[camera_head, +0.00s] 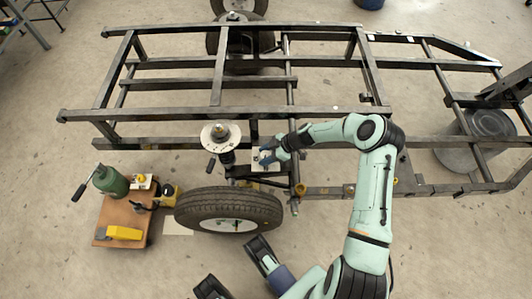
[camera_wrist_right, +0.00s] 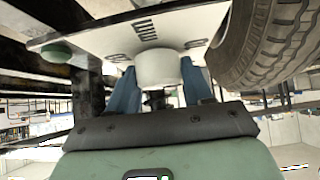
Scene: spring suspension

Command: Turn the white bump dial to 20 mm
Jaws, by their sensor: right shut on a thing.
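The white bump dial (camera_wrist_right: 158,68) is a round white knob under a white plate (camera_wrist_right: 105,42) with dark printed marks in the right wrist view. My right gripper (camera_wrist_right: 160,88) has one blue finger on each side of the dial and is shut on it. In the head view my right gripper (camera_head: 266,157) is at a small pale panel (camera_head: 270,167) beside the frame, just right of the spring unit. The gripper covers most of the dial there. The dial's setting cannot be read.
A tyre (camera_head: 228,210) stands close below the gripper. A spring unit with a pale disc (camera_head: 220,134) stands to its left. The metal frame (camera_head: 220,62) spans the back. A wooden board (camera_head: 124,220) with a green canister (camera_head: 110,181) and a yellow block (camera_head: 124,233) is at left.

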